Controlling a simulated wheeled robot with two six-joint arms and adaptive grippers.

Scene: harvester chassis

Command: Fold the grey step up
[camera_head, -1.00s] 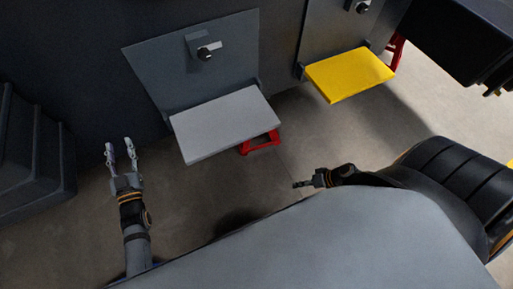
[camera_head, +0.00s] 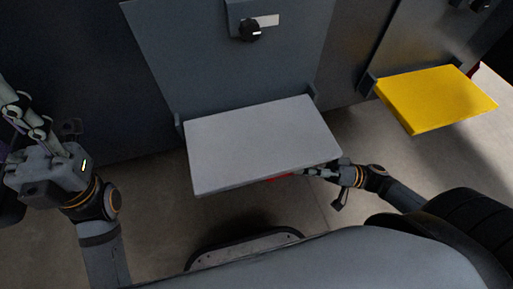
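The grey step (camera_head: 262,143) is folded down and lies flat, hinged at its back edge to a dark grey panel (camera_head: 225,60). A black knob latch (camera_head: 250,30) with a light tab sits on the panel above it. My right gripper (camera_head: 312,172) is at the step's front right corner, at or just under its edge. Contact and how far its fingers are apart cannot be made out. My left gripper (camera_head: 15,105) is raised at the far left, away from the step, with its fingers apart and empty.
A yellow step (camera_head: 435,98) is folded down on another panel to the right. A red part (camera_head: 280,178) shows a little below the grey step.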

